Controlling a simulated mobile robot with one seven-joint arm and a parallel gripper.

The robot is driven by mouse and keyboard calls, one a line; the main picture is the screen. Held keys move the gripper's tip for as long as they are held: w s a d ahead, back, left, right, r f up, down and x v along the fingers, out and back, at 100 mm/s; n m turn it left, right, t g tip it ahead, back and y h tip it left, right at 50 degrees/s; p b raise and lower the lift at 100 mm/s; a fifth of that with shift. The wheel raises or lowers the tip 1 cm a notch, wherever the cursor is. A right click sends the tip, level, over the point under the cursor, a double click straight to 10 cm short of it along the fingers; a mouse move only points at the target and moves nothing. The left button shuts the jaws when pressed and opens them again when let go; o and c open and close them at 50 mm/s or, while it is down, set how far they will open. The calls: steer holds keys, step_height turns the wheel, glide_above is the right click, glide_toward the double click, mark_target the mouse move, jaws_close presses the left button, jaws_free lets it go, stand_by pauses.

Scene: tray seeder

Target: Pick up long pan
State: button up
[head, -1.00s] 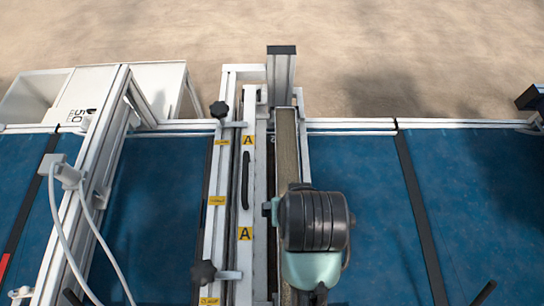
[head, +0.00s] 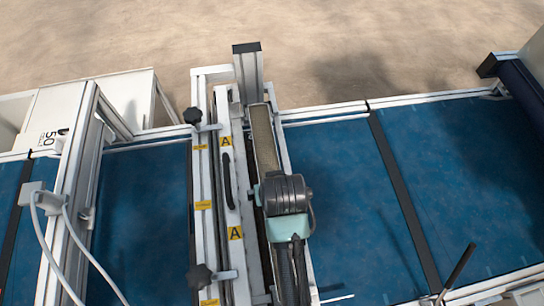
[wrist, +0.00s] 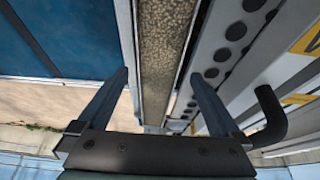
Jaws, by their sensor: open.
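The long pan (head: 264,140) is a narrow trough filled with speckled brown grain. It lies lengthwise in the machine's frame, in the head view running from below the grey post down behind my wrist. It also shows in the wrist view (wrist: 165,40), running between the fingers. My gripper (wrist: 160,76) is open, with one finger on each side of the pan in that view and nothing held. Whether the fingers are level with the pan or above it I cannot tell. In the head view my dark wrist hides the pan's near part and most of the gripper.
A white rail with yellow "A" labels (head: 235,232) and a black handle (head: 228,178) runs close along the pan's left. A grey post (head: 248,72) stands at its far end. Black knobs (head: 193,116) sit further left. Blue belts (head: 340,180) lie on both sides.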

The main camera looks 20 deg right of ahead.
steer(key=shift+x, duration=1.5)
steer(key=shift+d, duration=0.1)
steer(key=shift+w+r, duration=0.1)
steer(key=c, duration=1.3)
